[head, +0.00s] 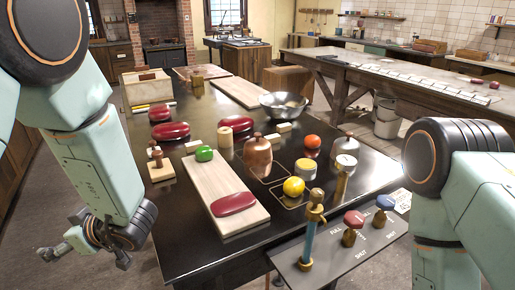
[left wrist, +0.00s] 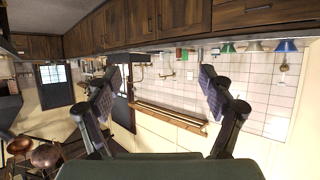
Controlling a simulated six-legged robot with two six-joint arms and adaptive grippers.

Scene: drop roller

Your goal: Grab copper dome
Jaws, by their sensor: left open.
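The copper dome (head: 257,152), a brown metal bell shape with a small knob on top, stands on the black table (head: 185,255) near its middle, just right of the pale wooden board. My left gripper (head: 68,243) hangs low at the left, off the table's left edge and well apart from the dome. In the left wrist view its two fingers (left wrist: 160,95) are spread with nothing between them. The dome does not show clearly in that view, which looks toward a wall and cabinets. In the head view my right arm shows at the right, but its gripper is out of frame.
A pale board (head: 222,180) carries a green item (head: 204,153) and a red oval (head: 234,204). Near the dome are a yellow ball (head: 294,187), an orange ball (head: 312,142) and a silver dome (head: 347,146). A lever panel (head: 335,250) borders the front right.

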